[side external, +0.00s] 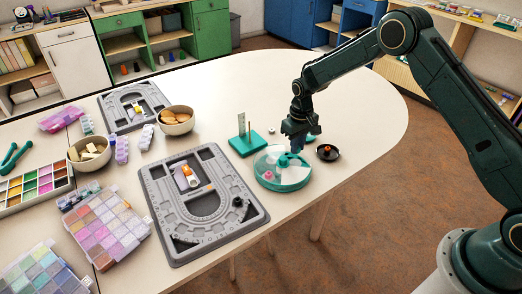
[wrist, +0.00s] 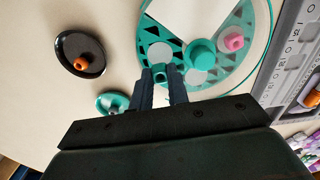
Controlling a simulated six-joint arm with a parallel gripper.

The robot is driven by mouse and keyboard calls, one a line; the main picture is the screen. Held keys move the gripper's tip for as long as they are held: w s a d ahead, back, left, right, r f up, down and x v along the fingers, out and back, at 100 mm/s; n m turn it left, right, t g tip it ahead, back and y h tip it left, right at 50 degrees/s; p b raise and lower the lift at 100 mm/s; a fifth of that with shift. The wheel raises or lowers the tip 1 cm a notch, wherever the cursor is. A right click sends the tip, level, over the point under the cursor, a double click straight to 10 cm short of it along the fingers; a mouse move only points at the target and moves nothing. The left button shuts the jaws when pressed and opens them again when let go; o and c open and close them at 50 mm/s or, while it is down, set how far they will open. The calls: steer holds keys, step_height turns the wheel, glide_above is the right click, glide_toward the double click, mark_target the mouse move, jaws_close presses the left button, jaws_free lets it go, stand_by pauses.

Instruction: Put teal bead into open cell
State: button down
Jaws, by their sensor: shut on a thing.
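A round teal-rimmed bead box (side external: 262,181) stands near the table's right edge. In the wrist view the box (wrist: 262,82) shows a patterned teal floor, a round teal knob (wrist: 203,53), pale round patches and a white wedge-shaped area (wrist: 190,14). A pink bead (wrist: 233,39) lies inside it, right of the knob. My gripper (wrist: 161,82) is shut on a small teal bead (wrist: 161,73), at the box's near left rim in that view. In the side view my gripper (side external: 296,149) is over the box's back edge. I cannot tell which cell is open.
A black dish (side external: 327,157) with an orange piece stands right of the box. A small teal dish (wrist: 106,98) is close to my gripper. A teal stand with upright pieces (side external: 246,145) and a grey bead board (side external: 160,200) are to the left.

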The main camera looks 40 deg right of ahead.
mark_target(295, 163)
steer(key=shift+f, duration=2.1)
steer(key=shift+f, duration=0.4)
steer(key=c, duration=1.6)
jaws_free()
steer(key=shift+r, duration=0.1)
step_height(295, 163, up, 13)
steer(key=shift+f, duration=0.2)
